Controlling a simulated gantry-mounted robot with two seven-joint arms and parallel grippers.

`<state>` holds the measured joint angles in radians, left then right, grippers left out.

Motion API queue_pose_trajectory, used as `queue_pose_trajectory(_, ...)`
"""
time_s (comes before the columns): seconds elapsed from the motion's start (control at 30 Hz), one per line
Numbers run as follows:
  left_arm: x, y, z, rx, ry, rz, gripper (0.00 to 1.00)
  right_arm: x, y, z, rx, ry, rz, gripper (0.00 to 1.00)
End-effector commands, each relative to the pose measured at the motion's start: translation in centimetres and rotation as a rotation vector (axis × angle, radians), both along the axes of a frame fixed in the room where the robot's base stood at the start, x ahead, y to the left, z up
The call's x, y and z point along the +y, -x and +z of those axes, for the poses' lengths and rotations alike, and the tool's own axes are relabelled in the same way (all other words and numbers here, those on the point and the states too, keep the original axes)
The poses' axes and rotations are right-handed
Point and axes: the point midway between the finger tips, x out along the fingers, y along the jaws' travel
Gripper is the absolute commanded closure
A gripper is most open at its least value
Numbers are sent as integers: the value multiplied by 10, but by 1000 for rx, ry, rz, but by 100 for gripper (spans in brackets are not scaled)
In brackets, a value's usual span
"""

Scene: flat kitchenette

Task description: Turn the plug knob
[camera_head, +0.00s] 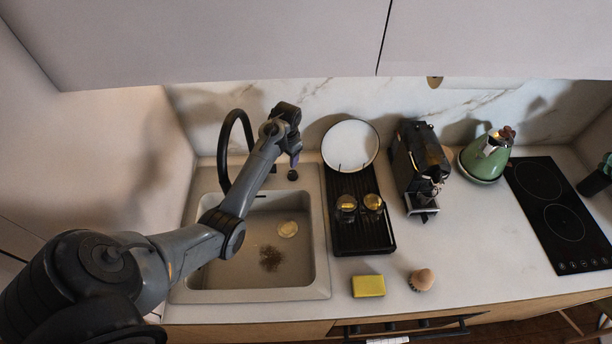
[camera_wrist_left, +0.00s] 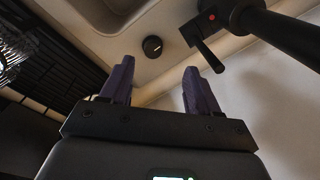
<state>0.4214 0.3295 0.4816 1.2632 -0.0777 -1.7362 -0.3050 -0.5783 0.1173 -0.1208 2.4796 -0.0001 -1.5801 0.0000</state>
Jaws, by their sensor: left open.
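The plug knob is a small round black knob (camera_wrist_left: 152,46) on the sink's rim in the left wrist view. In the head view a dark knob (camera_head: 292,175) shows at the back right of the sink, just below my left gripper (camera_head: 294,157). In the left wrist view my left gripper (camera_wrist_left: 156,66) is open, with two purple fingers apart and nothing between them. The knob lies beyond the fingertips, roughly in line with the gap, and does not appear touched. My right gripper is not in view.
The black faucet (camera_head: 233,135) and its lever (camera_wrist_left: 205,52) stand close to the fingers. The sink (camera_head: 305,265) holds brown grime and a pale round thing. A black drying rack (camera_head: 365,242) with a plate and glasses is right of it; a coffee machine (camera_head: 418,160) stands beyond.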

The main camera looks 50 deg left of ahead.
Motion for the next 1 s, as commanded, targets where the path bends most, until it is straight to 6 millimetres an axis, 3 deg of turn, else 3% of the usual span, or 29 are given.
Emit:
queue_pose_trajectory(0.1, 11, -9, -3, -3, 54, 19, 39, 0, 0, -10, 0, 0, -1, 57)
queue_pose_trajectory(0.37, 16, -14, -12, -2, 102, 29, 39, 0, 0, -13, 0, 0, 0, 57)
queue_pose_trajectory(1.0, 16, -14, -101, -4, 100, 29, 39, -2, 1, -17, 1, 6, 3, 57)
